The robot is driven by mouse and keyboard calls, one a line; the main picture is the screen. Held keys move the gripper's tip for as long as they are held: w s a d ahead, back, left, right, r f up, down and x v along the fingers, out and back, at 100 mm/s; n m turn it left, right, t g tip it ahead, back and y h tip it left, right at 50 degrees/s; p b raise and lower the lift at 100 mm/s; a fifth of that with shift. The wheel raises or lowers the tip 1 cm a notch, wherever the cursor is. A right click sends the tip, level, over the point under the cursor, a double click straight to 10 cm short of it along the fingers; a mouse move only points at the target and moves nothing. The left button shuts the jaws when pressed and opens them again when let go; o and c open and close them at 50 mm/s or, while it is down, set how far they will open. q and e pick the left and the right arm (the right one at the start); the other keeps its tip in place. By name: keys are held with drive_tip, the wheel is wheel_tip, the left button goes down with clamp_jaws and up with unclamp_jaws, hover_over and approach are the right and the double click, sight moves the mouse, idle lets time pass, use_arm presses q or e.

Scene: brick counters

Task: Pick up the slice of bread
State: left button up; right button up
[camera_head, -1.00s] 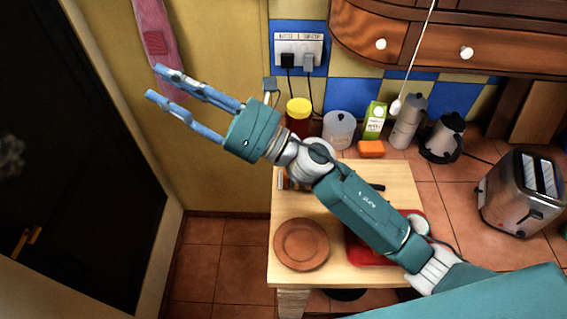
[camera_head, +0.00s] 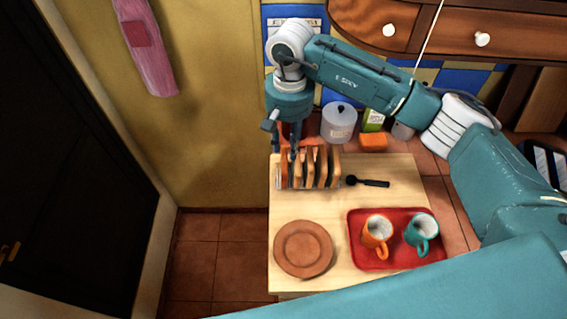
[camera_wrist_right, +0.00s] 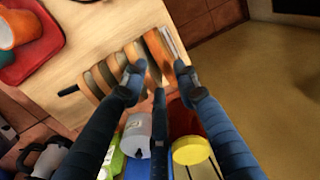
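Several slices of bread (camera_head: 322,168) stand upright in a rack (camera_head: 279,182) on the wooden board. My right gripper (camera_head: 286,151) points down at the left end of the rack, its fingers partly in front of the leftmost slices. In the right wrist view the right gripper (camera_wrist_right: 160,76) is open, with its fingertips apart. The end slice of bread (camera_wrist_right: 156,48) shows between and beyond the fingertips. I cannot tell whether a finger touches it. My left gripper is not in view.
A brown plate (camera_head: 303,249) and a red tray (camera_head: 362,258) with an orange mug (camera_head: 376,230) and a teal mug (camera_head: 422,232) are on the board. A black-handled utensil (camera_head: 372,183) lies right of the rack. A lidded canister (camera_head: 339,124) stands behind.

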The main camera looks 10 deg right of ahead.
sight(286, 155)
drive_tip(key=shift+f, duration=0.9)
wheel_tip(286, 155, down, 5)
drive_tip(key=shift+a+f+p, duration=0.1)
drive_tip(key=shift+a+p, duration=0.05)
drive_tip(key=shift+p, duration=1.1)
drive_tip(key=shift+w+f, duration=0.1)
drive_tip(key=shift+f, duration=0.15)
clamp_jaws()
